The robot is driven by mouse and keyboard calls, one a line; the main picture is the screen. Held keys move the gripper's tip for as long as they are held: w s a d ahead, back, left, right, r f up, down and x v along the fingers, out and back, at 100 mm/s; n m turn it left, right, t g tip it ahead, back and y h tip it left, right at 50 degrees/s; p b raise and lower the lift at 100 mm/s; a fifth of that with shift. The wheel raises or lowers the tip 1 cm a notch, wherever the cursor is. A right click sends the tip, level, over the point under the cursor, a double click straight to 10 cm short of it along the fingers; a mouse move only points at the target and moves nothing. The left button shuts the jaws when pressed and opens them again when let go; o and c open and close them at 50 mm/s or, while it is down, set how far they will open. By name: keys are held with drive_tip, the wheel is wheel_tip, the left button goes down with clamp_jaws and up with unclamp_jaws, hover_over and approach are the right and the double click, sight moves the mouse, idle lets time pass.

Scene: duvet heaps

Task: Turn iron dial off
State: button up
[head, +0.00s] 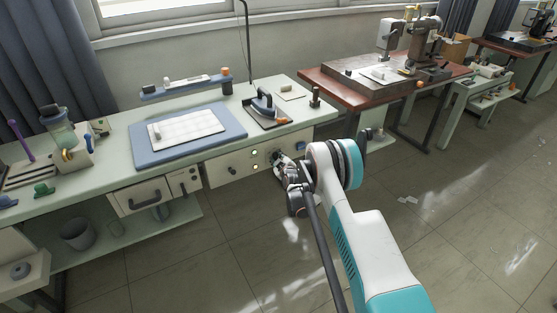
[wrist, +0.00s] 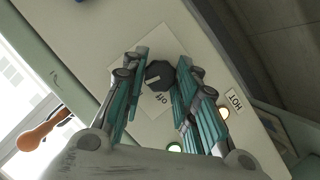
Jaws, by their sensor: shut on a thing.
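The dial (wrist: 159,74) is a small dark, faceted knob on a pale square plate on the bench's front panel. In the wrist view my gripper (wrist: 158,76) has its teal-padded fingers on either side of the dial, closed on it. A light mark shows on the dial's face; its exact setting is hard to read. An "Off" label (wrist: 161,98) is printed beside the dial and a "HOT" label (wrist: 235,101) is farther right. In the head view my gripper (head: 279,161) is at the panel and hides the dial. The iron (head: 262,106) rests on the bench above.
A blue ironing pad (head: 232,125) with white quilted cloth (head: 187,128) lies on the bench. A red-topped table (head: 325,83) stands at the right. The floor (head: 240,255) in front is open.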

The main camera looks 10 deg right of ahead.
idle(0.3)
drive_tip(key=o, duration=1.1)
drive_tip(key=shift+c, duration=0.2)
drive_tip(key=shift+s, duration=0.1)
drive_tip(key=v, duration=1.1)
drive_tip(key=shift+s, duration=0.4)
